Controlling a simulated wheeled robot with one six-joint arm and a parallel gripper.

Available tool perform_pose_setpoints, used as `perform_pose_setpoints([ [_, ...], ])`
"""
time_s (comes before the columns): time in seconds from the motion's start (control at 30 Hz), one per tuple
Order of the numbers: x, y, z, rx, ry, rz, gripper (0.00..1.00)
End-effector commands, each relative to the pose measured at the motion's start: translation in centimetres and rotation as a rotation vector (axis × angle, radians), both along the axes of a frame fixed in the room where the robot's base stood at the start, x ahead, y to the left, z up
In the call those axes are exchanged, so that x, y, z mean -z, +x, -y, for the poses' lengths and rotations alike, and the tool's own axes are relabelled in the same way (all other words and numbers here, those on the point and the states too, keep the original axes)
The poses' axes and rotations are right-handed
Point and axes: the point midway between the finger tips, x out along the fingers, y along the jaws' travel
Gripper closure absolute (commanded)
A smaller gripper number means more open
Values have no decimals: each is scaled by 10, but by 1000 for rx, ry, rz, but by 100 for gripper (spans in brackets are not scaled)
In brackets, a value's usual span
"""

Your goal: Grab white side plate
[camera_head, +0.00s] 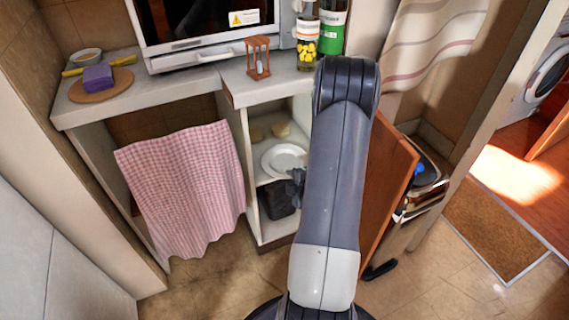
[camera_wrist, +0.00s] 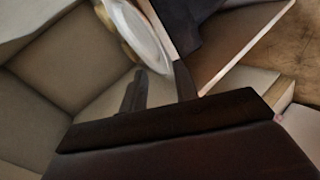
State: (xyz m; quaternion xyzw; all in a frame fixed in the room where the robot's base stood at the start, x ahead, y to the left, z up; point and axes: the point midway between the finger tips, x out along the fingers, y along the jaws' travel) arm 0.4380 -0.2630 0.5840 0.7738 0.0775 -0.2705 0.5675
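The white side plate (camera_head: 280,158) lies on a shelf inside the open cabinet under the counter. In the wrist view the plate (camera_wrist: 143,32) is at the top, seen nearly edge-on, its near rim just beyond and between my fingers. My gripper (camera_wrist: 160,87) is open, its two dark fingers standing apart with a gap between them. In the head view my gripper (camera_head: 297,185) is at the plate's right front edge, partly hidden by my forearm. The forearm also covers the right side of the cabinet. I cannot tell whether a finger touches the plate.
A dark box (camera_head: 277,200) sits below the plate. Small pale round items (camera_head: 282,129) lie behind it. The orange cabinet door (camera_head: 392,195) stands open at right, near a metal bin (camera_head: 428,190). A checked towel (camera_head: 185,185) hangs left. An hourglass (camera_head: 258,58) stands on the counter.

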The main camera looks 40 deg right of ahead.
Motion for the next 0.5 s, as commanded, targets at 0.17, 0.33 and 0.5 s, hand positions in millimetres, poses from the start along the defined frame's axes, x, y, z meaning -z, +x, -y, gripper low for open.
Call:
perform_pose_setpoints([
  [0.17,17,20,6,-1,1,-1,71],
  [0.33,27,36,10,0,0,-1,71],
  [0.5,28,39,11,2,1,-1,71],
])
